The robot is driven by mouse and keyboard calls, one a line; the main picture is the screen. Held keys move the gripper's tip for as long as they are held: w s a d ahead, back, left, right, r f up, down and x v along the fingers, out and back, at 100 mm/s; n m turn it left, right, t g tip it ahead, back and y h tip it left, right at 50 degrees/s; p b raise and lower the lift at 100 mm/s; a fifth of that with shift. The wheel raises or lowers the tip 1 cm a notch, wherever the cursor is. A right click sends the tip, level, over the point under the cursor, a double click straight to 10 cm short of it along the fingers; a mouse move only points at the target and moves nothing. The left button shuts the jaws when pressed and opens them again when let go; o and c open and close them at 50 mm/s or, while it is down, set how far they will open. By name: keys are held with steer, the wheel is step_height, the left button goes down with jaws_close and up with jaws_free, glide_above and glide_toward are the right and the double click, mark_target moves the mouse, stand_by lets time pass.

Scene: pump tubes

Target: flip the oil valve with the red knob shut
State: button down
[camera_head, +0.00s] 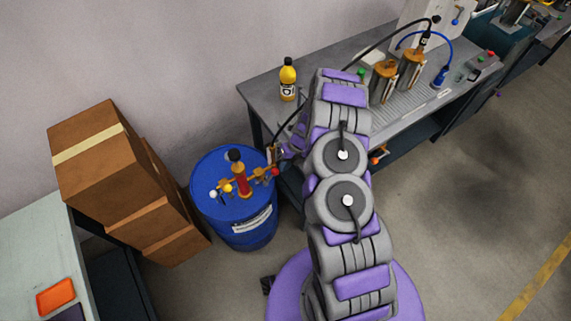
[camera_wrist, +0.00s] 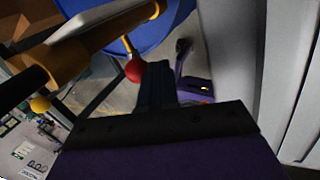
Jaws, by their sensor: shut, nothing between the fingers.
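The blue oil drum (camera_head: 213,200) stands on the floor left of my arm. Brass pipework on its lid carries valve levers with a red knob (camera_head: 275,171), a yellow knob (camera_head: 227,188) and a white knob (camera_head: 213,195). My gripper (camera_head: 279,152) is beside the drum's right side, near the red knob. In the wrist view the red knob (camera_wrist: 134,70) is on a short orange lever (camera_wrist: 125,45), just left of my gripper's fingertips (camera_wrist: 157,66). The gripper is shut and empty. I cannot tell whether it touches the knob. The yellow knob (camera_wrist: 40,104) is lower left.
Stacked cardboard boxes (camera_head: 95,150) stand left of the drum against the wall. A grey workbench (camera_head: 330,53) with a yellow bottle (camera_head: 288,80) and pumps stands behind and right of my arm. A black hose runs down from the bench towards the drum. Open floor lies at the right.

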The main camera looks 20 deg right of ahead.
mark_target(273, 173)
steer(key=shift+a+r+p, duration=0.1)
steer(key=shift+p, duration=0.2)
steer(key=shift+s+a+r+p, duration=0.1)
steer(key=shift+r+p, duration=0.05)
steer(key=shift+p, duration=0.5)
steer(key=shift+a+r+h+p, duration=0.25)
steer(key=shift+h+p, duration=0.35)
steer(key=shift+p, duration=0.55)
steer(key=shift+t+h, duration=0.4)
steer(key=shift+h, duration=0.3)
steer(key=a+r+p, duration=0.1)
steer(key=p, duration=0.2)
steer(key=s+a+p, duration=0.1)
steer(key=p, duration=0.2)
steer(key=a+r+p, duration=0.1)
steer(key=a+p, duration=0.1)
steer(key=p, duration=0.1)
steer(key=shift+s+r, duration=0.2)
steer(key=shift+r, duration=0.1)
steer(key=shift+s+a+r+p, duration=0.1)
steer(key=shift+s+a+p, duration=0.2)
steer(key=shift+a+p, duration=0.4)
steer(key=shift+s+a, duration=0.15)
steer(key=shift+a, duration=0.15)
